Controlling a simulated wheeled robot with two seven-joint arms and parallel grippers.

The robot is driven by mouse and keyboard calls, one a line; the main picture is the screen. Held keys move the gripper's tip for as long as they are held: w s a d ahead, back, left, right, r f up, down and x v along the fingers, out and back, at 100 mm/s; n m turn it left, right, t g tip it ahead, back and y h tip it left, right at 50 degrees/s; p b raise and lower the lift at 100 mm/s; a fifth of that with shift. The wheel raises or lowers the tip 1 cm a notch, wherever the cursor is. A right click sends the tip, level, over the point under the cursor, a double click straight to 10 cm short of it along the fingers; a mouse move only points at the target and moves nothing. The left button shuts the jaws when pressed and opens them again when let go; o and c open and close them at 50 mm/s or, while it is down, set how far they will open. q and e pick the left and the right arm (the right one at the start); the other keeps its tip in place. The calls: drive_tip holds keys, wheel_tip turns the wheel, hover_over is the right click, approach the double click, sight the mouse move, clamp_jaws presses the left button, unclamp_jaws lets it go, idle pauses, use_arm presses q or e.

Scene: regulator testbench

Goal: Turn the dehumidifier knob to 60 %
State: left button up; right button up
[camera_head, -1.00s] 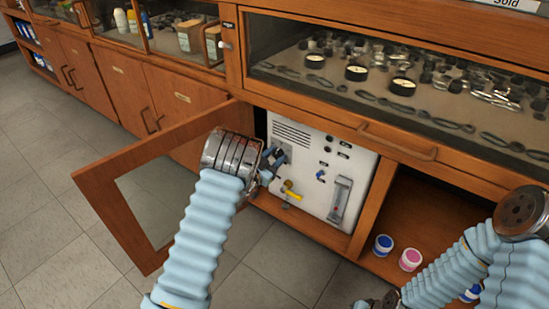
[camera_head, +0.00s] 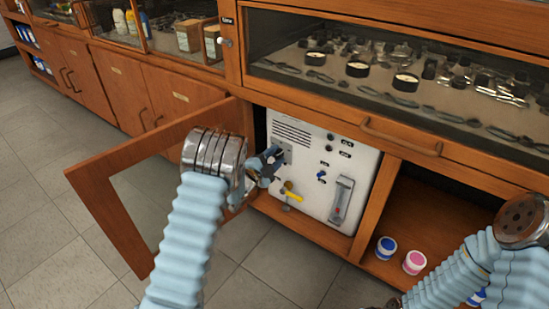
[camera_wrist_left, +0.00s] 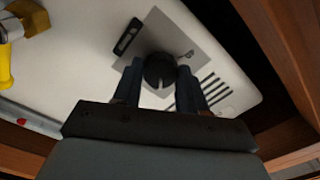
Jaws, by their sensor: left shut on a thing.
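The dehumidifier panel (camera_head: 312,190) is a white front set in the wooden cabinet, behind an opened door. In the left wrist view its dark round knob (camera_wrist_left: 160,70) sits on a grey plate (camera_wrist_left: 192,46) and lies between the two fingers of my left gripper (camera_wrist_left: 160,84). The gripper is shut on the knob. In the head view the left gripper (camera_head: 272,160) reaches the upper left of the panel and hides most of the knob. The knob's setting cannot be read. My right gripper is not clearly in view; only part of its arm shows at the lower right.
A yellow-handled valve (camera_head: 292,194) and a clear flow meter (camera_head: 342,198) sit on the panel. The opened cabinet door (camera_head: 92,190) stands left of my left arm. A blue-lidded jar (camera_head: 386,247) and a pink-lidded jar (camera_head: 414,262) stand in the right compartment.

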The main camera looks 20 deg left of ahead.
use_arm(q)
drive_tip(key=shift+f+m, duration=0.1)
drive_tip(key=shift+m, duration=0.9)
drive_tip(key=o, duration=1.1)
drive_tip(key=shift+c, duration=0.2)
drive_tip(key=shift+s, duration=0.1)
drive_tip(key=p+v, duration=0.1)
drive_tip(key=v, duration=1.2)
drive_tip(key=shift+s, duration=0.35)
drive_tip(key=shift+a, duration=0.15)
